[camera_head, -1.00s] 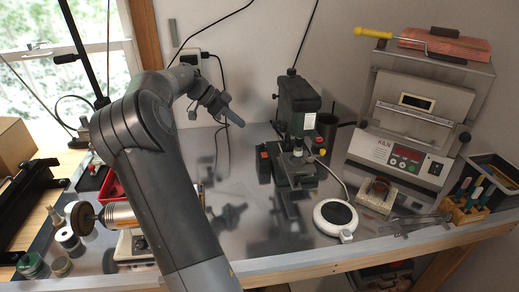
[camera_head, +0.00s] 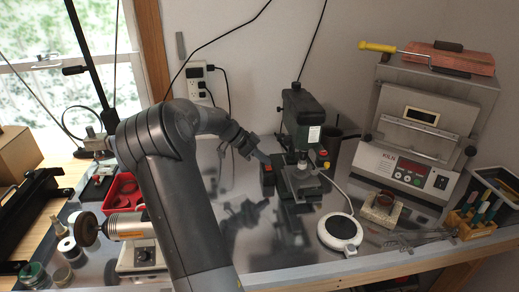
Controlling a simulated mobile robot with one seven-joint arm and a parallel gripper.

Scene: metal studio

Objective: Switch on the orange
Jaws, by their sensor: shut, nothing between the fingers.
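My gripper (camera_head: 264,158) is shut and empty. Its tip is just above and beside a dark box with a reddish-orange top (camera_head: 267,172), at the left of the drill press. I cannot tell whether the tip touches it. The dark green drill press (camera_head: 302,118) stands upright on the metal bench top. A red knob (camera_head: 322,153) and a yellow knob (camera_head: 326,165) are on its right side. No thing is plainly labelled as the orange, and I cannot tell which one is meant or the state of any switch.
The kiln (camera_head: 405,160) with a red display stands at the right. A round white plate (camera_head: 338,229) lies in front of the drill press. A polishing motor (camera_head: 130,227) and red tray (camera_head: 122,190) are left of my arm.

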